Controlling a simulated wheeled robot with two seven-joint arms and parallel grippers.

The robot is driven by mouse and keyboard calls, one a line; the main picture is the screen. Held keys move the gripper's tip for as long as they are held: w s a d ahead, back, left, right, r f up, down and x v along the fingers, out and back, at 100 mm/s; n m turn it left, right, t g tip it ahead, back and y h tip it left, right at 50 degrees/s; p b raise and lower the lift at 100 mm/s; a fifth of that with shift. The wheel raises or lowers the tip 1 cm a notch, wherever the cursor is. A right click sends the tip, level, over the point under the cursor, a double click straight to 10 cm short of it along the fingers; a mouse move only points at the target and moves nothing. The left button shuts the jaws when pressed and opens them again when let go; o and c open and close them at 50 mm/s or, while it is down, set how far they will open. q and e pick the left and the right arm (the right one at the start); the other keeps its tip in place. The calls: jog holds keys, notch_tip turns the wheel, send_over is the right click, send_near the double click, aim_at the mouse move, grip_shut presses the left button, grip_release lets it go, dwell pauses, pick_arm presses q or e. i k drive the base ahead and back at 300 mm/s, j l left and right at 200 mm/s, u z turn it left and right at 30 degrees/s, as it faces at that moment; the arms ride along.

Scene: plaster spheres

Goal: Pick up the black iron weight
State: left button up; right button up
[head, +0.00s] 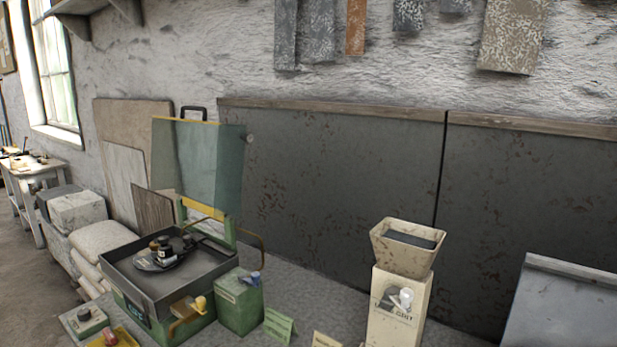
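A small dark cylinder (165,253) that may be the black iron weight stands on a round grey plate (144,265) inside the machine's black tray (195,287). Other small dark pieces sit close beside it, and they are too small to tell apart surely. A tinted, see-through guard (185,160) stands raised above the back of the tray. Neither of my grippers is in view.
A green box (238,305) and small green card (279,325) stand right of the machine. A cream grit hopper (398,300) stands further right. Grey bench top (315,300) is clear between them. A control box (88,320) and yellow tray (122,338) lie front left.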

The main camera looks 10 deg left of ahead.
aim_at(165, 249)
jog(key=i+j, duration=0.1)
jog(key=j, duration=1.45)
jog(key=i+j, duration=0.15)
jog(key=j, duration=0.6)
